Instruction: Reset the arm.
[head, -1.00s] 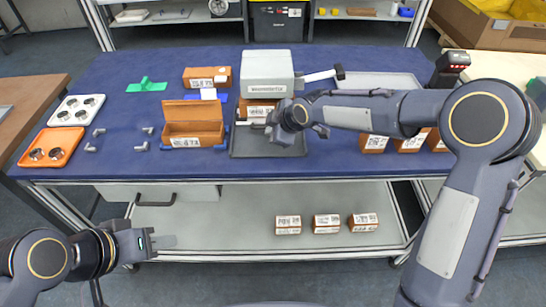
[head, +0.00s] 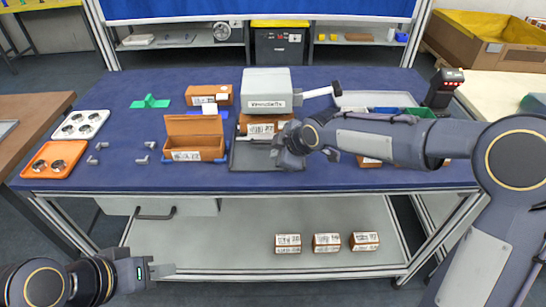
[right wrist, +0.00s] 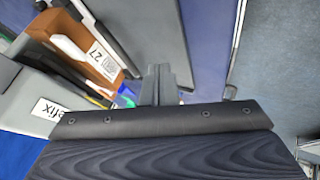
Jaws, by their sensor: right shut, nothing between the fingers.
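My right arm reaches in from the right in the head view. Its gripper (head: 276,152) is over the dark grey tray (head: 250,158), in front of the grey-white machine (head: 266,84). In the right wrist view the fingers (right wrist: 158,84) are together with nothing between them. A brown box labelled 27 (right wrist: 88,42) shows left of them; it sits under the machine in the head view (head: 250,125). My left gripper (head: 162,271) hangs at the lower left, in front of the table and apart from everything. Its fingers are too small to tell their opening.
On the blue table (head: 130,170) are an open brown box (head: 194,140), a closed box (head: 210,95), white (head: 80,124) and orange (head: 54,159) trays, and a scanner (head: 443,88). Several boxes partly hide behind my right arm. The lower shelf (head: 220,250) holds three boxes.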

